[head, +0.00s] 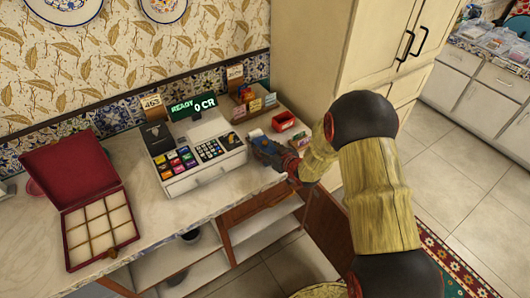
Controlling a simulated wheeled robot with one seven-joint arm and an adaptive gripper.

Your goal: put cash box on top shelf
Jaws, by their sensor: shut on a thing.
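No object is plainly recognisable as a cash box. A white cash register (205,166) with coloured keys and a green display stands on the counter. An open red case (68,167) with a pale compartment tray lies left of it. My gripper (262,147) is at the register's right side, just above the counter, pointing left. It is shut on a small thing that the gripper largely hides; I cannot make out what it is. Below the counter, an open cabinet shows a light upper shelf (262,231).
A small red bin (284,121) and a wooden card rack (246,108) stand behind my gripper. A brown cabinet door (331,229) hangs open below my arm. A tall cream cupboard (320,60) stands at the back right.

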